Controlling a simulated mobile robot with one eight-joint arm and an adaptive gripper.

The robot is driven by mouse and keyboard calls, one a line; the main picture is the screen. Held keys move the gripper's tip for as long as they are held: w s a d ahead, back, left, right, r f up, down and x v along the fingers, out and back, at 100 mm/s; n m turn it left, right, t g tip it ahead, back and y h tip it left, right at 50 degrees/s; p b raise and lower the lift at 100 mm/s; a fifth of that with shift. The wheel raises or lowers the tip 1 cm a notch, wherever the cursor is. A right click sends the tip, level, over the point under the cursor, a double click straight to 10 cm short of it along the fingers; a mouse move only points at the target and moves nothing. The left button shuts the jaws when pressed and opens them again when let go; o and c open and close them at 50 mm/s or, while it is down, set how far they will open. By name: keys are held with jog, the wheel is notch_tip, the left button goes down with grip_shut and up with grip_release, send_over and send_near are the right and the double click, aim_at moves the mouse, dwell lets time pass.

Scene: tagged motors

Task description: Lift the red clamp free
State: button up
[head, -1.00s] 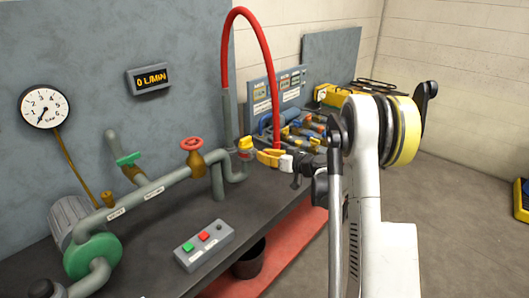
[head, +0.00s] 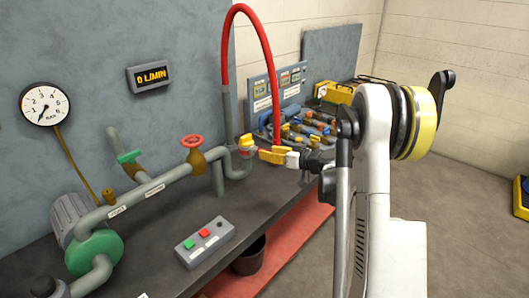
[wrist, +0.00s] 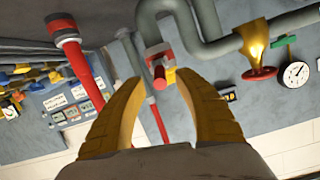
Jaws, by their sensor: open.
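The red clamp (wrist: 157,58) shows in the wrist view on a grey pipe, ahead of and between my open fingers, with a yellow part beside it. In the head view a small red and yellow fitting (head: 246,143) sits at the pipe bend, where the clamp seems to be. My gripper (head: 266,154) has yellow fingers pointing left, just right of that fitting. In the wrist view my gripper (wrist: 155,82) is open, with nothing held between its fingers. The fingers appear short of the clamp; contact cannot be made out.
A red hose (head: 270,60) arches above my gripper and comes down behind it. A red-wheeled valve (head: 192,143) and pipework stand to the left. A button box (head: 204,241) sits on the bench in front. Several yellow and blue motors (head: 305,130) lie behind my gripper.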

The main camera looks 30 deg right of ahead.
jog(key=v, duration=0.9)
jog(key=shift+s, duration=0.2)
jog(key=shift+r, duration=0.1)
